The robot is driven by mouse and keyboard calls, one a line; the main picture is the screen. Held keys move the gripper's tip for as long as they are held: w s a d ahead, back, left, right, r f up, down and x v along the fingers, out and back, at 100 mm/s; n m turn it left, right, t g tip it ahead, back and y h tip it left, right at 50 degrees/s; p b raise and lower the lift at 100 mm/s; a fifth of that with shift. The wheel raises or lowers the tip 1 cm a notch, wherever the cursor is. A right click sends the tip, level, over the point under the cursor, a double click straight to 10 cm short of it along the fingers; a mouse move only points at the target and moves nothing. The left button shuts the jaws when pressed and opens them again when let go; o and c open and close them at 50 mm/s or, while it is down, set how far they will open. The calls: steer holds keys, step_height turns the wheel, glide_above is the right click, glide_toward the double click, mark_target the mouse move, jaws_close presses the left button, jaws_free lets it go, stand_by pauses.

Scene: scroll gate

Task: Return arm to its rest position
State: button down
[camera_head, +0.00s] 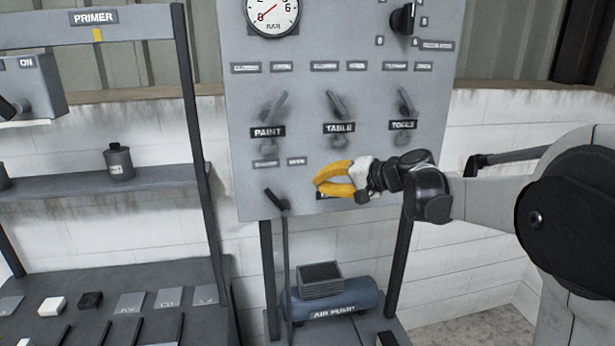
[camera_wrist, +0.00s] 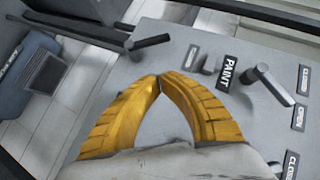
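My gripper (camera_head: 317,184) has yellow fingers and sits in front of the lower part of the grey control panel (camera_head: 245,120) in the head view, pointing left. In the wrist view my gripper (camera_wrist: 160,80) has its fingertips meeting, with nothing between them. My grey arm comes in from the right edge of the head view. The fingers partly cover a label on the panel below the TABLE lever (camera_head: 338,105). I cannot tell whether they touch the panel.
The panel carries the PAINT lever (camera_head: 274,106), TOOLS lever (camera_head: 405,102), a lower-left lever (camera_head: 277,201) and a gauge (camera_head: 272,14). The AIR PUMP (camera_head: 335,303) stands below. A shelf rack (camera_head: 100,185) is at left. White wall shows at right behind my arm.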

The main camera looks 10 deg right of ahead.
steer(key=s+a+f+n+g+h+b, duration=0.15)
steer(key=s+f+b, duration=0.35)
steer(key=s, duration=0.5)
steer(key=s+a+f+n+g+h+b, duration=0.1)
steer(key=s+a+f+h+b, duration=0.2)
steer(key=s+f, duration=0.5)
steer(key=s+d+f+n+h+b, duration=0.1)
steer(key=s+d+f+h+b, duration=0.1)
steer(key=s+f, duration=0.4)
steer(key=s+d+f+n+h+b, duration=0.1)
steer(key=s+d+f+h+b, duration=0.1)
steer(key=s+f, duration=0.4)
steer(key=s+b, duration=0.1)
steer(key=s, duration=0.4)
steer(key=shift+d+f+n, duration=0.35)
steer(key=shift+d+f, duration=0.05)
steer(key=shift+g, duration=0.35)
